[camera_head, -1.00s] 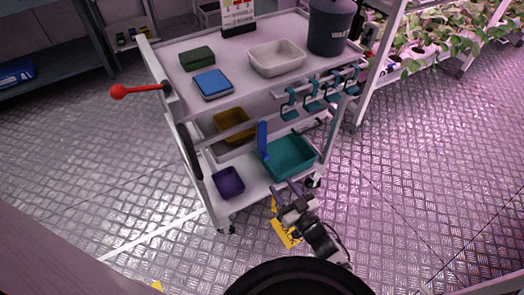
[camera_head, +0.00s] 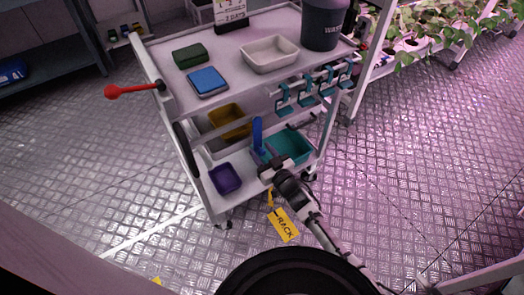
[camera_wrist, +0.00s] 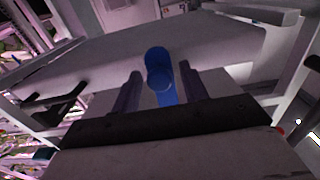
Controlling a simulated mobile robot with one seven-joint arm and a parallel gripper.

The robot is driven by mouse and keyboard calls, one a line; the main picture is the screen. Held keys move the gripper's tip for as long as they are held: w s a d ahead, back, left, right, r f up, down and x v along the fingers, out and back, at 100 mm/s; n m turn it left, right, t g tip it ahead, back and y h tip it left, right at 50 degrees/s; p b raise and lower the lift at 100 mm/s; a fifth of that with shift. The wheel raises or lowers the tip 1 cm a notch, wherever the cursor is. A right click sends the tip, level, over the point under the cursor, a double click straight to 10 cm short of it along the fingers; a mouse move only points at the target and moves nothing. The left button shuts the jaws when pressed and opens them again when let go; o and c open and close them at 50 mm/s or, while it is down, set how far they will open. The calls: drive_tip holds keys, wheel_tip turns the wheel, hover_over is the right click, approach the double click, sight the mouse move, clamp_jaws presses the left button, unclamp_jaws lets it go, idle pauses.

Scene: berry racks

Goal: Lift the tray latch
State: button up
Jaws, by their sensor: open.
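A blue upright lever (camera_head: 257,132), which looks like the tray latch, stands at the front of the cart's lower level beside the teal bin (camera_head: 291,146). In the wrist view the blue latch (camera_wrist: 160,76) shows a rounded end and lies between my two dark fingers. My gripper (camera_head: 264,157) is open and right at the latch's lower part in the head view. It also shows in the wrist view (camera_wrist: 160,84), with a finger on each side of the latch. I cannot tell whether either finger touches it. My gripper hides part of the latch's base and the teal bin.
The white cart's top (camera_head: 227,55) holds a green block (camera_head: 190,55), a blue box (camera_head: 207,81), a pale tray (camera_head: 268,64) and a dark bucket (camera_head: 322,25). Teal clamps (camera_head: 305,94) hang on its rail. A red-knobbed lever (camera_head: 112,91) juts left. A purple bin (camera_head: 225,178) sits low.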

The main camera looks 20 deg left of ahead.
drive_tip(key=shift+w+a, duration=0.15)
drive_tip(key=shift+a, duration=0.05)
clamp_jaws()
idle(0.3)
